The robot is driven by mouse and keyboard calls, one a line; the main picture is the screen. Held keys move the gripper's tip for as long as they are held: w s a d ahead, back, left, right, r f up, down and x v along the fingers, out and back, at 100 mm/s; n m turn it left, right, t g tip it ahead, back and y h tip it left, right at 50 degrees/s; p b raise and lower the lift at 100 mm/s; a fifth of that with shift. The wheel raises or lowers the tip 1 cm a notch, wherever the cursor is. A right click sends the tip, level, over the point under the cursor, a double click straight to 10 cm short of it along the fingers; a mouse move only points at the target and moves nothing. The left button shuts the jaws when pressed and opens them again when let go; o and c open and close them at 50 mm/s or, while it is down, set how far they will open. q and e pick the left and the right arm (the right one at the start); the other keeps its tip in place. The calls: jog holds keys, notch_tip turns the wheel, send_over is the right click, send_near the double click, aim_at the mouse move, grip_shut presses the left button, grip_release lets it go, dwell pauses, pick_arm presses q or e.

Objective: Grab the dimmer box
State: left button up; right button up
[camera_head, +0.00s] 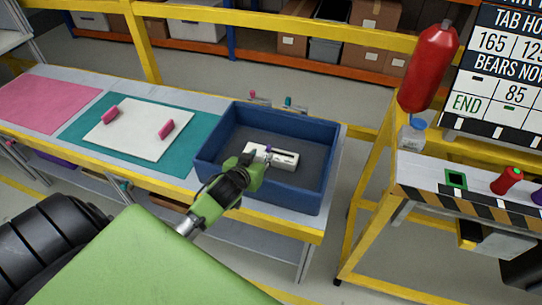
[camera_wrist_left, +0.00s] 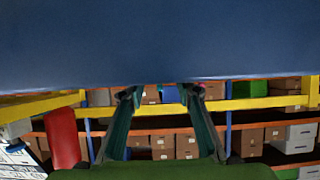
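A white box-shaped device (camera_head: 272,156), which looks like the dimmer box, lies in the blue crate (camera_head: 322,186). It has a small purple part and dark details on top. My left gripper (camera_head: 262,164) reaches over the near left wall of the crate, with its tip close to the device and overlapping it in the picture. I cannot tell whether they touch. In the left wrist view the two fingers of the left gripper (camera_wrist_left: 157,95) are apart with nothing visible between them. The device does not show there; a blue surface fills the top. My right gripper is not in view.
Left of the crate, a white board (camera_head: 138,130) with two pink pieces lies on a teal mat (camera_head: 78,128). A pink mat (camera_head: 48,102) is further left. A yellow-framed stand with a red cylinder (camera_head: 428,68) is at the right. Yellow rails run behind the bench.

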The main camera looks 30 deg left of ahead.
aim_at(268, 148)
pick_arm(q)
jog(key=shift+x, duration=1.1)
jog(key=shift+w+a+f, duration=0.1)
jog(key=shift+w+f, duration=0.1)
jog(key=shift+w, duration=0.1)
jog(key=shift+w+a+f, duration=0.15)
jog(key=shift+w+f, duration=0.05)
jog(key=shift+w, duration=0.05)
jog(key=shift+x, duration=2)
jog(key=shift+f, duration=0.1)
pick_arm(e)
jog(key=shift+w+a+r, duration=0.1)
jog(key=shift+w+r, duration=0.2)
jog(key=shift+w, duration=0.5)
pick_arm(q)
jog(key=shift+s, duration=0.1)
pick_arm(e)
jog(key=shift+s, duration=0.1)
pick_arm(q)
grip_shut()
